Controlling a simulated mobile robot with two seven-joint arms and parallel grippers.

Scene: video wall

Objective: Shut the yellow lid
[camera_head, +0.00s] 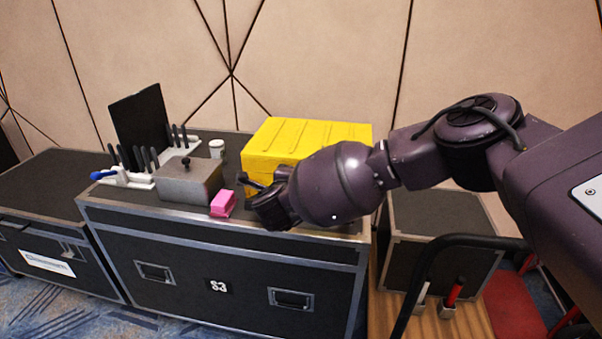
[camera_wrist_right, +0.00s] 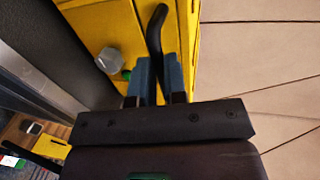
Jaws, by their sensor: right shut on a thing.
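The yellow box (camera_head: 256,166) stands on the right part of the black case, partly hidden behind my right arm. Its ribbed yellow lid (camera_head: 312,131) forms the top and looks down or nearly so; I cannot tell whether a gap is left. My right gripper (camera_head: 252,184) is at the box's left front. In the right wrist view its blue-grey fingers (camera_wrist_right: 159,78) are closed around a curved black handle (camera_wrist_right: 156,32) against the yellow surface (camera_wrist_right: 105,25). A grey knob (camera_wrist_right: 109,61) sits beside the fingers. My left gripper is not in view.
Left of the box on the black case (camera_head: 250,248) are a pink block (camera_head: 223,204), a grey box with a black knob (camera_head: 187,181), a white jar (camera_head: 217,149) and a rack of dark tools (camera_head: 145,160). A wall stands close behind.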

